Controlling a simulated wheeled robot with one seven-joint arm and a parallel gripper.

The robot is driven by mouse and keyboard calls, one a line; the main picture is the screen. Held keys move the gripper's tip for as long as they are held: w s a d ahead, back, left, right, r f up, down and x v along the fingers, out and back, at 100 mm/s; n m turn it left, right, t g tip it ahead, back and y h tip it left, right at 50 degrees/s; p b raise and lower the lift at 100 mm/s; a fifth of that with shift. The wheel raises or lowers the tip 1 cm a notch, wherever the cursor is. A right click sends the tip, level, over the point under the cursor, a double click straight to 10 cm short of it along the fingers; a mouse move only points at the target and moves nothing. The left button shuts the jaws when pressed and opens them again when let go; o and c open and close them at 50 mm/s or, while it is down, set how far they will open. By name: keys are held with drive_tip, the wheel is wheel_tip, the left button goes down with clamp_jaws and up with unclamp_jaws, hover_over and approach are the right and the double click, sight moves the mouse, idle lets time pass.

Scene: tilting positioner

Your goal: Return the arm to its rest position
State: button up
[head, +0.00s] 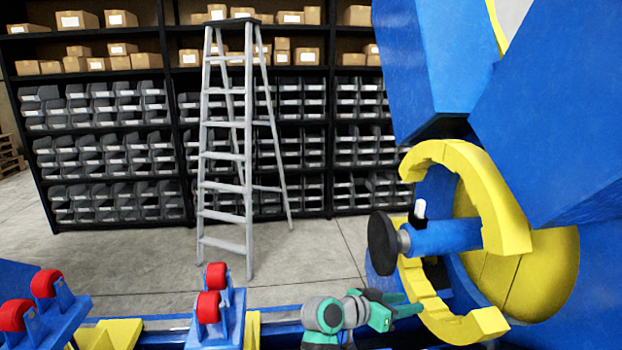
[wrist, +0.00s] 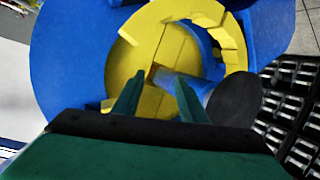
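My gripper (head: 408,310) shows at the bottom of the head view, at the end of my green and grey arm. It points right, towards the lower yellow jaw of the blue positioner (head: 540,130). In the wrist view, the two green fingers of my gripper (wrist: 158,100) stand apart with nothing between them, so it is open and empty. Beyond the fingers is the positioner's yellow round face (wrist: 130,62). A blue cylinder with a black disc (wrist: 235,100) sticks out to the right of the fingers. I cannot tell whether the fingers touch anything.
Yellow curved jaws (head: 470,180) surround the cylinder in the head view. Red rollers (head: 212,290) on blue brackets stand at the lower left. A grey stepladder (head: 225,150) stands before shelves of bins (head: 100,150). The floor between the ladder and the positioner is clear.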

drive_tip(key=s+a+f+n+t+y, duration=0.2)
drive_tip(key=s+a+f+n, duration=0.15)
drive_tip(key=f, duration=0.55)
drive_tip(key=s+a+f+n+t+y, duration=0.1)
drive_tip(key=s+a+f+n+t, duration=0.2)
drive_tip(key=f, duration=0.6)
drive_tip(key=s+a+f+n+t+y, duration=0.1)
drive_tip(key=s+a+f+n+y, duration=0.15)
drive_tip(key=s+f, duration=0.35)
drive_tip(key=s+a+f+n+y, duration=0.15)
drive_tip(key=s+a+f, duration=0.25)
drive_tip(key=s, duration=0.4)
drive_tip(key=s+a+r+t+y, duration=0.1)
drive_tip(key=s+a+y, duration=0.15)
drive_tip(key=s, duration=0.55)
drive_tip(key=s+a+r+y, duration=0.1)
drive_tip(key=s+a, duration=0.3)
drive_tip(key=s, duration=0.4)
drive_tip(key=s+a+r+t+y, duration=0.1)
drive_tip(key=s+a+y, duration=0.15)
drive_tip(key=s, duration=0.55)
drive_tip(key=s+a+r+t, duration=0.1)
drive_tip(key=s+r, duration=0.6)
drive_tip(key=shift+a, duration=0.3)
drive_tip(key=shift+m, duration=0.25)
